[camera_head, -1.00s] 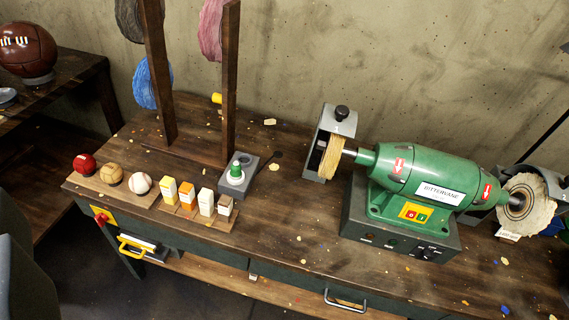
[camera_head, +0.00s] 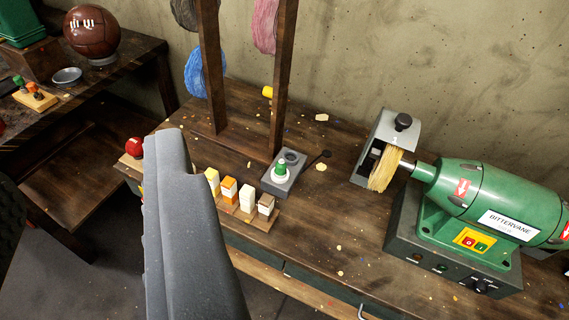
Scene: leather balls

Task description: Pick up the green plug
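A small green plug (camera_head: 282,168) stands upright on a white round base on a grey block (camera_head: 270,187). The block's other round socket (camera_head: 291,156), behind the plug, looks empty. A large dark grey shape (camera_head: 185,235) in the left foreground looks like part of my gripper. It is left of the plug and nearer the camera, clearly apart from it. I cannot make out two fingertips or whether they are open. It hides part of the bench's left end.
Several small wax-like blocks (camera_head: 247,199) stand in front of the grey block. The wooden rack (camera_head: 282,75) rises behind it. A green buffing machine (camera_head: 490,205) stands to the right. A side table at left holds a leather ball (camera_head: 92,33) and small pegs on a board (camera_head: 36,98).

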